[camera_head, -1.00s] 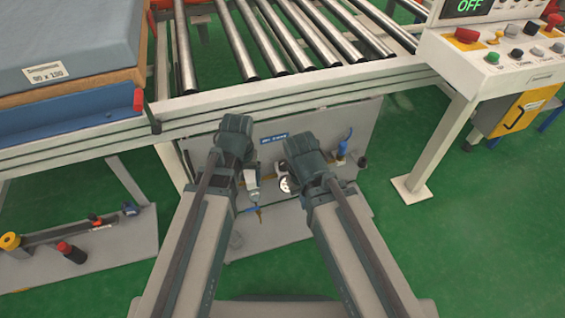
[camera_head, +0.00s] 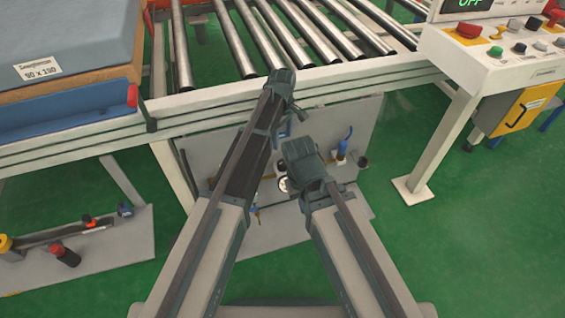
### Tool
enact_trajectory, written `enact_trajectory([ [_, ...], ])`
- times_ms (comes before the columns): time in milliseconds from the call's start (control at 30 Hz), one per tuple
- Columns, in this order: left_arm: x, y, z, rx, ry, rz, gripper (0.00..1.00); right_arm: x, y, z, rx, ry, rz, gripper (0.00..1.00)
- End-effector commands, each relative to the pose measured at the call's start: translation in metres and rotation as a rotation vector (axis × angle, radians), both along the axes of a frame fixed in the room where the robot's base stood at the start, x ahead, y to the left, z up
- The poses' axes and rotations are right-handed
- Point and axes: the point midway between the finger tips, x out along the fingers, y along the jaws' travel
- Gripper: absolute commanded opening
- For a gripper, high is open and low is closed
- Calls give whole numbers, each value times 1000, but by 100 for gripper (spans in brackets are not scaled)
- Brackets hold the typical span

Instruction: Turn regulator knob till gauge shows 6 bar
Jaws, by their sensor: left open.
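A grey panel (camera_head: 366,119) hangs under the conveyor frame and carries small pneumatic parts. A small white round gauge (camera_head: 284,184) shows between my two arms; its reading is too small to tell. A blue-topped fitting (camera_head: 345,143) and a dark round part (camera_head: 362,163) sit on the panel's right side; I cannot tell which part is the regulator knob. My left gripper (camera_head: 298,115) is open at the end of its extended arm, in front of the conveyor's front rail and the panel's top. My right wrist (camera_head: 305,163) covers the panel's middle and hides its jaws.
The roller conveyor (camera_head: 232,108) spans above the panel. A blue mattress (camera_head: 60,30) lies at the upper left. A control console (camera_head: 500,75) stands at right on a white leg. A low plate with small parts (camera_head: 120,250) lies at left. Green floor is free at right.

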Motion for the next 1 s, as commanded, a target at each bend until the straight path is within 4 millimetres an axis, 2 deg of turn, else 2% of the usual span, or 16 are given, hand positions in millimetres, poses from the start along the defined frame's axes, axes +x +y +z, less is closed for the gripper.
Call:
enact_trajectory([
  [167, -1, 0, -3, 0, 0, 0, 82, 0, 0, -3, 0, 0, 0, 0],
  [367, -1, 1, -16, 0, 0, -1, 82, 0, 0, -16, -2, -1, 1, 0],
  [1000, -1, 1, -102, 0, 0, -2, 82, 1, -1, -102, -4, -4, 12, 0],
])
